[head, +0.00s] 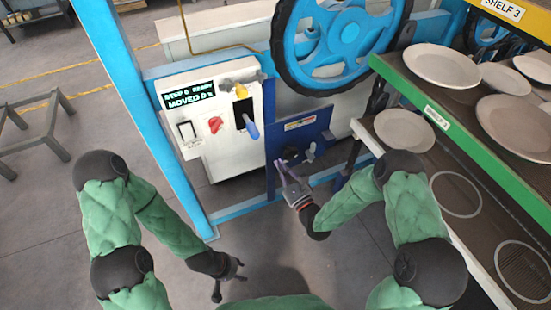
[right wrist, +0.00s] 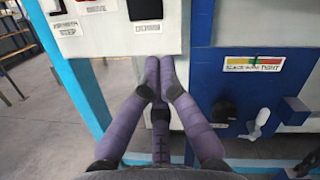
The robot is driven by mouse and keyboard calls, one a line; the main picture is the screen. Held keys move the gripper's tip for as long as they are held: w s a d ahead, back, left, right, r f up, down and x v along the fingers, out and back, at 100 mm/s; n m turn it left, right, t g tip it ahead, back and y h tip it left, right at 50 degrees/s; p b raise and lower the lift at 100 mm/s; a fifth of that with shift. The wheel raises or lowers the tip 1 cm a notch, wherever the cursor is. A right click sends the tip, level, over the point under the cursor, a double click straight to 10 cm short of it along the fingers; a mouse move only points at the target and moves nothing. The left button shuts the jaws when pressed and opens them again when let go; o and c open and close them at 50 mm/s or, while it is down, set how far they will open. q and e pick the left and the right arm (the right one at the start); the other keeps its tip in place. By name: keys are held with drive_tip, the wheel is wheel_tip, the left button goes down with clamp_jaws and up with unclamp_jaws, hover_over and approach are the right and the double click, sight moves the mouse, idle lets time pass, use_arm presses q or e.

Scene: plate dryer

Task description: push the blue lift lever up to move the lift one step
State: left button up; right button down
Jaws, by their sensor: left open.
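The blue lift lever (head: 251,128) sticks out of the black slot (head: 240,108) in the white control panel (head: 199,142) and hangs down toward the slot's lower end. My right gripper (head: 281,168) is below and to the right of the lever, apart from it, in front of the blue panel. In the right wrist view its purple fingers (right wrist: 160,66) have their tips together with nothing seen between them, below the white panel's lower edge. The slot's lower end (right wrist: 145,9) shows there; the lever does not. My left gripper (head: 229,281) is low, open and empty.
A large blue wheel (head: 342,35) is above. Plate shelves (head: 444,122) line the right.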

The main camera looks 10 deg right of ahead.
sight(250, 125)
drive_tip(key=w+a+r+b, duration=0.2)
drive_tip(key=w+a+r, duration=0.3)
drive_tip(key=w, duration=0.2)
drive_tip(key=shift+a+r, duration=0.15)
drive_tip(key=shift+r, duration=0.05)
idle(0.3)
